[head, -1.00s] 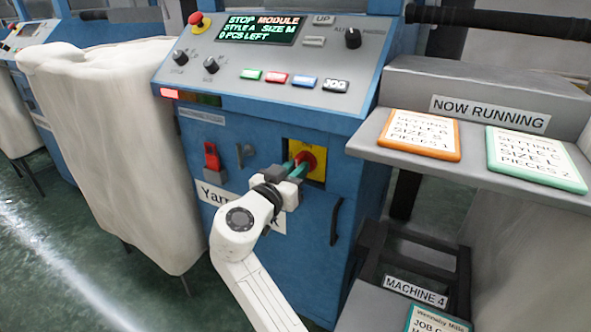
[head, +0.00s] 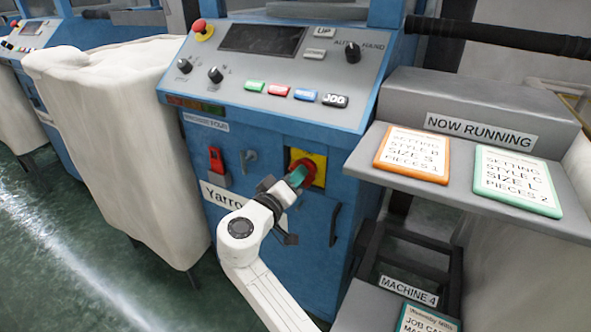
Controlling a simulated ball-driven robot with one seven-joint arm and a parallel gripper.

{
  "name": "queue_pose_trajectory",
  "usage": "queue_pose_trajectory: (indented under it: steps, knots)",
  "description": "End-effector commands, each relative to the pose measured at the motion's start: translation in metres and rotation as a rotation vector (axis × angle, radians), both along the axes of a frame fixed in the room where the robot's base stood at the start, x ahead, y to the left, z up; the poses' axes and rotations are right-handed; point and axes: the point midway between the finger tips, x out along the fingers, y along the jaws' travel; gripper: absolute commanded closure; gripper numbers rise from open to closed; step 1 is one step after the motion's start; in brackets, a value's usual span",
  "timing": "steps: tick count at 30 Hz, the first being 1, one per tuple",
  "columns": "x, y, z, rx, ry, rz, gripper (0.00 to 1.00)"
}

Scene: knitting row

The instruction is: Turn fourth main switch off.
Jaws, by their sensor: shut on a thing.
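The main switch (head: 306,163) is a red rotary handle on a yellow plate, low on the front of the blue machine (head: 270,235). The label above reads as machine four. My gripper (head: 292,178) is at the switch, shut on its red handle, and turned so its fingers lie one above the other. The gripper hides the lower left of the handle and part of the plate. The machine's display (head: 262,39) is dark, and no indicator lamp glows on the strip (head: 196,106) below the panel.
A red lever switch (head: 215,160) and a small grey latch sit left of my gripper. A black door handle (head: 335,225) is to its right. A grey shelf (head: 365,165) with two framed cards juts out at right. A cream fabric-covered bin (head: 130,150) stands at left.

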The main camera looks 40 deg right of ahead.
Motion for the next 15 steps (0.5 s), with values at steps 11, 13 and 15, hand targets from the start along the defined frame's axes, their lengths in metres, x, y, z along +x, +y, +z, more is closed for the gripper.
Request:
queue_pose_trajectory:
  steps: [11, 13, 15]
  knots:
    - [0.0014, 0.0008, 0.0016, -0.134, 0.329, 0.003, 1.0]
    - [0.0016, 0.0008, 0.001, -0.157, 0.386, 0.002, 1.0]
    - [0.0018, 0.0009, 0.0005, -0.179, 0.439, 0.002, 1.0]
